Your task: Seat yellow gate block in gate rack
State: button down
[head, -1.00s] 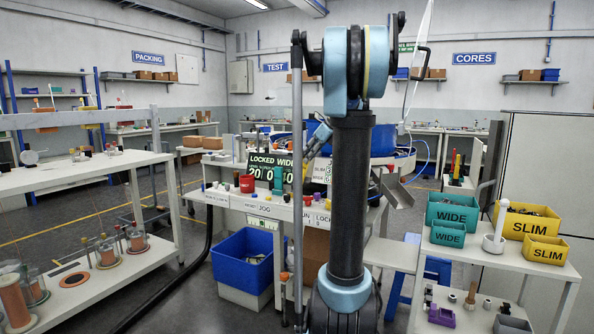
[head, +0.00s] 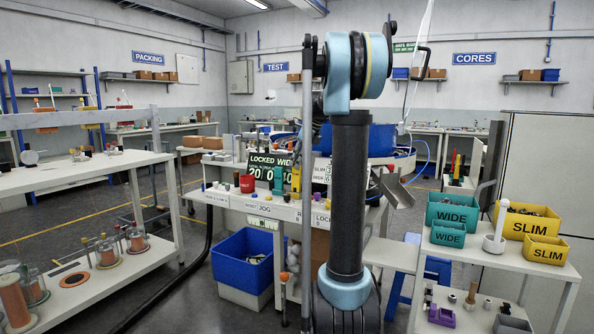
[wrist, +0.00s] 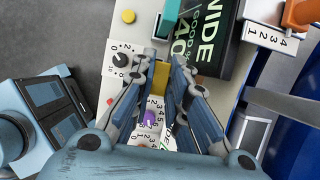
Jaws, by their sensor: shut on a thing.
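In the wrist view my gripper (wrist: 164,60) points down over the bench console, its two fingers close together. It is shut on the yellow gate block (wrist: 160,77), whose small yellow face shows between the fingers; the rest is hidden. In the head view my arm hides the gripper; a green block (head: 279,178) and an orange-yellow block (head: 296,180) show on the bench.
A dark WIDE display (wrist: 212,35) stands close to the right of my fingers. A purple knob (wrist: 150,118), a black dial (wrist: 119,60) and a yellow button (wrist: 128,15) lie around the gripper. A blue bin (head: 242,262) is below the bench.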

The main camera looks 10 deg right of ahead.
jog(key=shift+w+a+r, duration=0.1)
jog(key=shift+w+a, duration=0.1)
jog(key=shift+a, duration=0.15)
jog(key=shift+d+f, duration=0.1)
jog(key=shift+f, duration=1.35)
jog(key=c, duration=1.6)
grip_release()
jog(key=shift+o, duration=0.2)
jog(key=v, duration=1.2)
jog(key=shift+r, duration=0.15)
